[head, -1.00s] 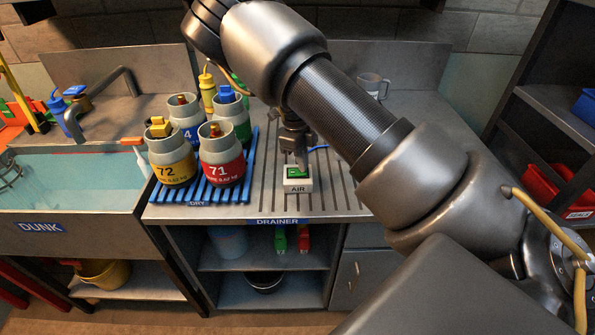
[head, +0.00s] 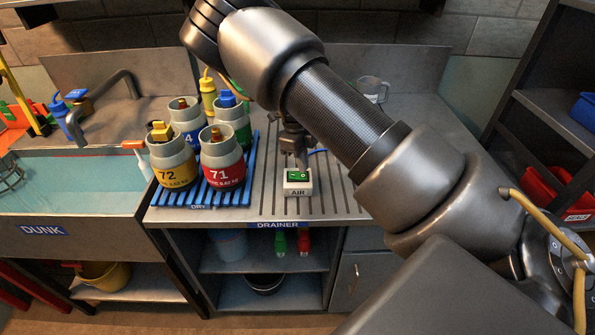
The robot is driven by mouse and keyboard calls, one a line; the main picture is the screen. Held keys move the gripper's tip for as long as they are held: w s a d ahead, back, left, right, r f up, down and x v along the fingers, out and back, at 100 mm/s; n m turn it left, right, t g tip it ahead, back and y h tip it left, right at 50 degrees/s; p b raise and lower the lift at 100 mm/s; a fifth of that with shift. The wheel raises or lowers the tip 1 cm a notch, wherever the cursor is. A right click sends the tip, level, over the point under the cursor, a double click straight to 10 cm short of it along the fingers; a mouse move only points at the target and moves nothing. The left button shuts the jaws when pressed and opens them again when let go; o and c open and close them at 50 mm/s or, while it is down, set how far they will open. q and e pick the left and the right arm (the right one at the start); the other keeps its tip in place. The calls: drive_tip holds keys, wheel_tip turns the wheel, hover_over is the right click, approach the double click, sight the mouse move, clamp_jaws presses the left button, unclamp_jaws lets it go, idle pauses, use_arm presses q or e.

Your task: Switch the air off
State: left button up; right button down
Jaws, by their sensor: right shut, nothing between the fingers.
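The air switch is a small white box (head: 298,188) labelled AIR with a green rocker (head: 297,176) on top. It stands on the grooved drainer top, right of the bottles. White marks show on the rocker, but its tilt is too small to tell. My right gripper (head: 301,164) is shut and empty, pointing down just behind and above the rocker. I cannot tell whether its tips touch the switch. My right arm hides part of the gripper and the counter behind it. My left gripper is not in view.
Several numbered bottles, including yellow 72 (head: 175,172) and red 71 (head: 222,172), stand on a blue rack (head: 200,198) left of the switch. A sink (head: 70,180) labelled DUNK is further left. A mug (head: 373,87) stands behind my arm. The drainer right of the switch is clear.

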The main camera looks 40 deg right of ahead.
sight(302, 175)
wheel_tip(302, 175, up, 5)
drive_tip(key=p, duration=0.3)
drive_tip(key=shift+r+p, duration=0.1)
drive_tip(key=shift+p, duration=0.2)
idle(0.3)
